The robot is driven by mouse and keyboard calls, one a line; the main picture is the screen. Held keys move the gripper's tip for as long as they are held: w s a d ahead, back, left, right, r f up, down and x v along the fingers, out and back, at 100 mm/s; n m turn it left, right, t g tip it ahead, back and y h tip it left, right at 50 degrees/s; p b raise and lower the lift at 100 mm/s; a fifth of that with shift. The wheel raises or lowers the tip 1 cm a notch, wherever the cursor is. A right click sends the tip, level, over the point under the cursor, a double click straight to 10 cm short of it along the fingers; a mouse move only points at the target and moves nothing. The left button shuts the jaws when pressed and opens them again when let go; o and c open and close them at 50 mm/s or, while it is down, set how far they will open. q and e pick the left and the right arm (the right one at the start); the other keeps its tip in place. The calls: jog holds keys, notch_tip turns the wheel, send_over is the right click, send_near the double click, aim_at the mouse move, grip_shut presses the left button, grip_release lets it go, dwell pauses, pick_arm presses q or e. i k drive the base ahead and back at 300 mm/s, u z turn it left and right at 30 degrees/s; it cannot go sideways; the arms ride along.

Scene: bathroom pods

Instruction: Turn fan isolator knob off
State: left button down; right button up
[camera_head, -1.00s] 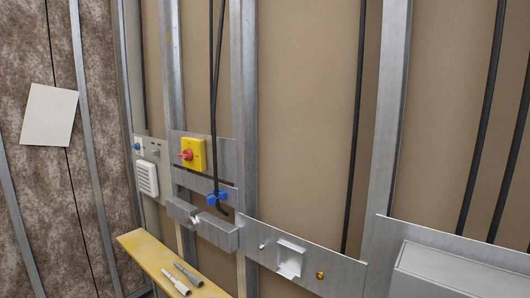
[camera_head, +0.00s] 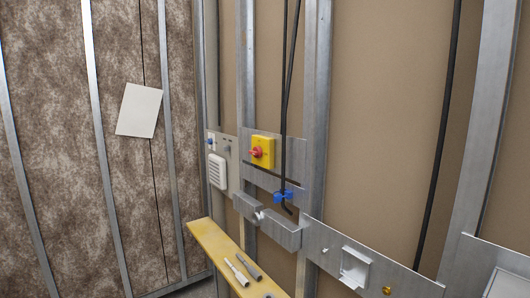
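The fan isolator is a yellow square box (camera_head: 263,151) with a red knob (camera_head: 256,152) on its front. It is mounted on a grey metal plate (camera_head: 288,172) between the wall studs, near the middle of the head view. The exact angle of the knob is too small to tell. Neither of my grippers shows in the view, and nothing touches the knob.
A yellow shelf (camera_head: 207,244) with tools (camera_head: 240,270) juts out below the isolator. Left of the isolator is a white vent (camera_head: 218,171). Black cables (camera_head: 287,100) and a blue clip (camera_head: 284,195) are beside it. A paper sheet (camera_head: 139,110) hangs on the left wall.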

aim_at(257, 151)
jog(key=k, duration=0.6)
jog(key=u, duration=0.2)
jog(key=i, duration=1.6)
jog(key=z, duration=0.7)
